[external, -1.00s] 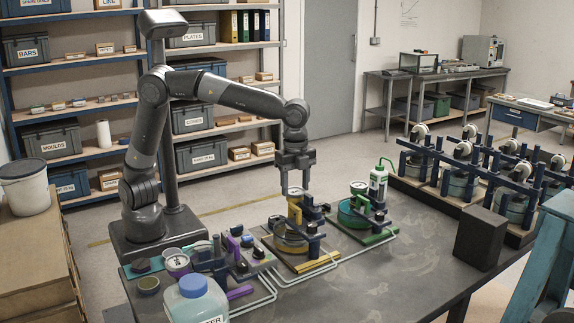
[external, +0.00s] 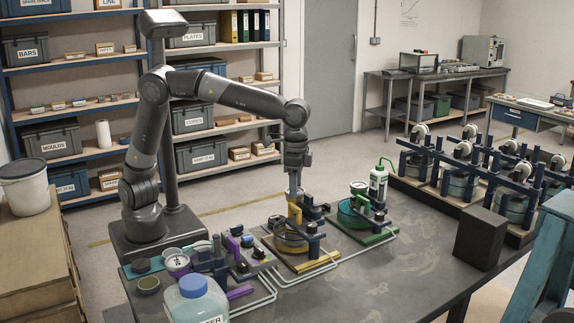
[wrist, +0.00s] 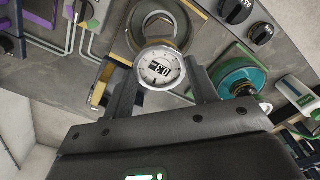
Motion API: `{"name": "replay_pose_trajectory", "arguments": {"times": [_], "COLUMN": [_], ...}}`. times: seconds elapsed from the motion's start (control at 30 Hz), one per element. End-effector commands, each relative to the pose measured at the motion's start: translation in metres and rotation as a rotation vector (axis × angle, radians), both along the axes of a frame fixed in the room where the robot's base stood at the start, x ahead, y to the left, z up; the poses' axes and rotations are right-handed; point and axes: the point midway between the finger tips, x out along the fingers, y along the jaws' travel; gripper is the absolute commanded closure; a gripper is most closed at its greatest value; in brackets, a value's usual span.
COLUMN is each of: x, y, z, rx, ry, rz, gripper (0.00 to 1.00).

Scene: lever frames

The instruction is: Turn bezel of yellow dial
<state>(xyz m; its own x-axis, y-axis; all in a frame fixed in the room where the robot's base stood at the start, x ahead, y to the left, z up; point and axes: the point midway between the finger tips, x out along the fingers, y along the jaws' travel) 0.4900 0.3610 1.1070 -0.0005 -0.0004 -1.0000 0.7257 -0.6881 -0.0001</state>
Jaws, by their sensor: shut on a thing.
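The yellow dial (wrist: 160,68) shows in the wrist view as a round white face with black tick marks and a dark inset, inside a pale metal bezel. My gripper (wrist: 162,66) points down over it, with one finger on each side of the bezel, and is shut on it. In the external view my gripper (external: 295,184) stands at the top of the yellow station (external: 296,214), where the fingers partly hide the dial. The yellow station rests on its base board on the bench.
The green station (external: 362,212) with a white bottle (external: 378,182) stands close to the right. The purple station (external: 238,255) is to the left, with a large blue-capped bottle (external: 196,300) in front. A dark block (external: 480,238) stands at the bench's right. The bench's front middle is clear.

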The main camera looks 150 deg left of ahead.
Motion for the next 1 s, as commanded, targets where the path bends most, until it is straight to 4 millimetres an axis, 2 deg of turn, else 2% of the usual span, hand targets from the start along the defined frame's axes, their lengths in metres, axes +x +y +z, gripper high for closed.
{"name": "replay_pose_trajectory", "arguments": {"times": [1.0], "x": [-0.0001], "y": [0.0005], "z": [0.0008], "rx": [0.003], "ry": [-0.002], "rz": [0.959], "gripper": [0.7]}}
